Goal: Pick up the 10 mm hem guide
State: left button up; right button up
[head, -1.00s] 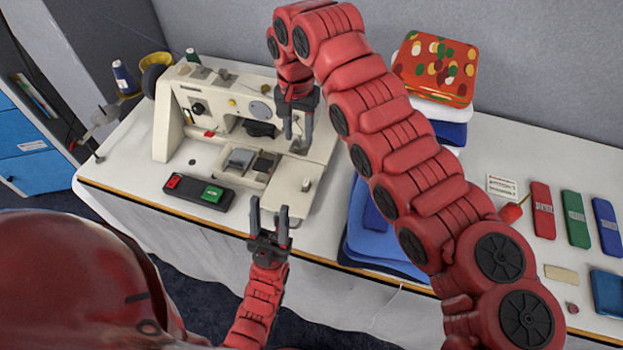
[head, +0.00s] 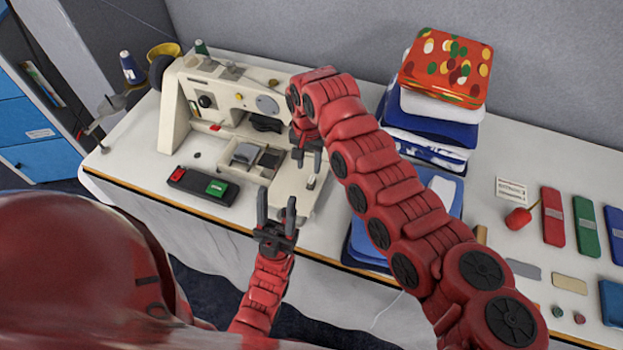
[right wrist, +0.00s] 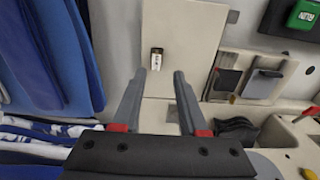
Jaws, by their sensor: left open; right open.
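A small dark block with a pale label (head: 311,181) lies on the right end of the sewing machine's cream bed. It also shows in the right wrist view (right wrist: 156,59), just beyond the fingertips and roughly between their lines. Its print is too small to read, so I cannot confirm that it is the 10 mm hem guide. My right gripper (head: 308,164) is open and empty above the bed, close to the block. Its fingers (right wrist: 160,74) stand apart in the right wrist view. My left gripper (head: 277,203) is open and empty at the table's front edge.
The sewing machine (head: 181,112) stands behind the grippers, with a red-and-green button box (head: 190,184) in front. Folded blue cloth (head: 361,243) lies right of the bed. Red (head: 552,215), green (head: 587,222) and blue (head: 613,228) labelled bars lie far right.

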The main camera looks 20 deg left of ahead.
aim_at(311, 180)
jog(key=shift+s+f, duration=0.1)
jog(key=shift+f, duration=0.45)
jog(key=shift+d+f+p, duration=0.1)
jog(key=shift+f+p, duration=0.15)
jog(key=shift+p, duration=0.2)
jog(key=f, duration=0.1)
jog(key=f+p, duration=0.1)
jog(key=f, duration=0.1)
jog(key=shift+w+d+f, duration=0.15)
jog(key=shift+w+f, duration=0.05)
jog(key=shift+f, duration=0.7)
grip_shut()
